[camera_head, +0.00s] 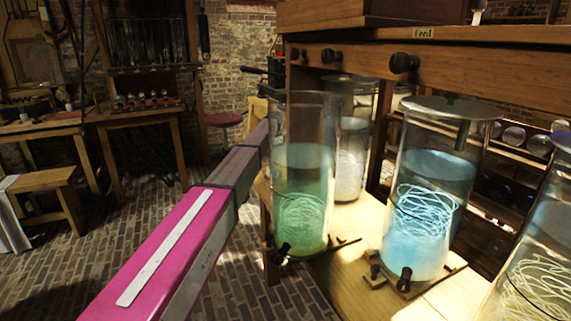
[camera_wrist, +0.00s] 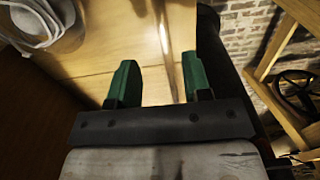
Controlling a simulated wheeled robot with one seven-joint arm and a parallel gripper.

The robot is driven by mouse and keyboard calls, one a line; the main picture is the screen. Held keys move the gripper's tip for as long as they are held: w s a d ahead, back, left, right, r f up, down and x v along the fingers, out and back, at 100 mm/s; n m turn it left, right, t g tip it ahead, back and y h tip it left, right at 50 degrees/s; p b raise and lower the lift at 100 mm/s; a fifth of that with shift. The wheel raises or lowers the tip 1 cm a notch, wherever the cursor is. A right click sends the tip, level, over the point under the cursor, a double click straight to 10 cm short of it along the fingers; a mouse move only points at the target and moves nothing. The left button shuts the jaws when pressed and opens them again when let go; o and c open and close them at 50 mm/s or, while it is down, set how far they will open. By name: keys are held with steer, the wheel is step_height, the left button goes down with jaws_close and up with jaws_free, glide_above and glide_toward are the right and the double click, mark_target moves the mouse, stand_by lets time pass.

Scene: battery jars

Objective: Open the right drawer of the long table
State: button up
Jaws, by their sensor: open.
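The long table's wooden frame (camera_head: 480,65) runs across the upper right of the head view. I cannot tell which knob belongs to the right drawer, and no drawer visibly stands out. My gripper (camera_wrist: 158,78) shows in the wrist view, its two green fingers apart with nothing between them, over a pale wooden surface (camera_wrist: 95,60). In the head view my gripper is hidden beyond the glass jars.
A tall green glass jar (camera_head: 303,180) and a blue one (camera_head: 425,200) stand on the lower wooden shelf (camera_head: 345,275), close to my arm. Another jar cuts the right edge. Benches (camera_head: 130,125) stand along the brick wall. The brick floor at left is open.

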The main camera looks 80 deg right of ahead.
steer(key=f, duration=0.5)
steer(key=shift+d+f, duration=0.3)
steer(key=shift+d, duration=0.05)
steer(key=shift+c, duration=0.3)
jaws_close()
